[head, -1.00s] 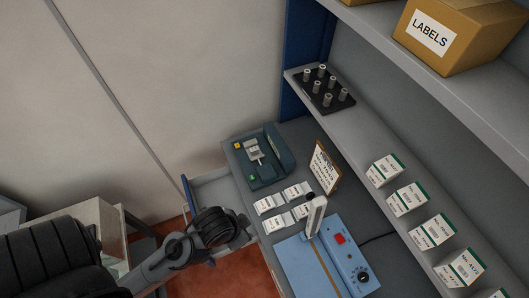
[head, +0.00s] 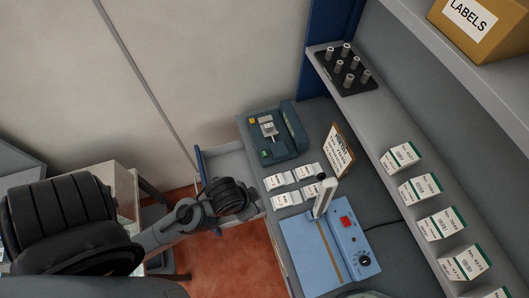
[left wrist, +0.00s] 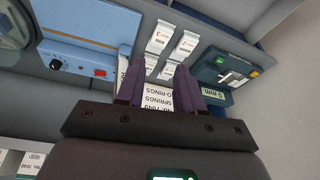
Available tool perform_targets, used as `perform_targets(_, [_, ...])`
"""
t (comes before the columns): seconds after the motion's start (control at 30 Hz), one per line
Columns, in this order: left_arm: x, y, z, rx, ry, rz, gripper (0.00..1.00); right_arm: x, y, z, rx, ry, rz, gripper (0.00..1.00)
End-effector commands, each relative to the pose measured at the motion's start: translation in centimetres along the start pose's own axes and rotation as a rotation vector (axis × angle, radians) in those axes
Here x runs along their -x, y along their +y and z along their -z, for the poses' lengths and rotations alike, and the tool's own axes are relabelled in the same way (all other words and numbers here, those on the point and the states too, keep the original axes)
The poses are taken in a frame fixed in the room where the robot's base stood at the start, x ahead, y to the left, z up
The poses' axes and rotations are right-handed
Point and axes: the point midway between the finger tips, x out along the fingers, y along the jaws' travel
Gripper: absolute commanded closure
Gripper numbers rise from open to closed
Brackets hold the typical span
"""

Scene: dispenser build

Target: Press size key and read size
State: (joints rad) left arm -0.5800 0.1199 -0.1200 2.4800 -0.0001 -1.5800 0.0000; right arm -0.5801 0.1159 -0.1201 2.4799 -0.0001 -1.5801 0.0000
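The dark teal gauge (head: 292,126) sits at the far end of the bench, with a yellow key (head: 252,121), a green key (head: 265,154) and a pale slide. In the left wrist view the gauge (left wrist: 206,72) is upper right; a small pale readout (left wrist: 213,93) appears to say "0 mm". My right gripper is not seen.
Several white packets (head: 279,181) lie beside the gauge. A standing card (head: 338,148) is behind them. A blue sealer (head: 309,248) with a raised lever stands nearer. The shelf holds white boxes (head: 419,188) and a black peg block (head: 345,72). An open drawer (head: 226,163) juts out.

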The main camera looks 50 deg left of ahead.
Motion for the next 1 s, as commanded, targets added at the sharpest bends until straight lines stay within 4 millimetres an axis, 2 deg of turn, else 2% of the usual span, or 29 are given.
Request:
perform_targets(0.03, [0.0,0.0,0.0,0.0,0.0,0.0,0.63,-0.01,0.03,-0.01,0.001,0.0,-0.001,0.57])
perform_targets(0.27, [0.0,0.0,0.0,0.0,0.0,0.0,0.98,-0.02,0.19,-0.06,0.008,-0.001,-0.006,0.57])
perform_targets(0.3, [0.0,0.0,0.0,0.0,0.0,0.0,1.0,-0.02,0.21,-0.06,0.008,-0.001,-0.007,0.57])
perform_targets(1.0, [0.01,0.0,0.0,0.0,0.0,0.0,1.0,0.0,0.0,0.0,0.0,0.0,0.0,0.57])
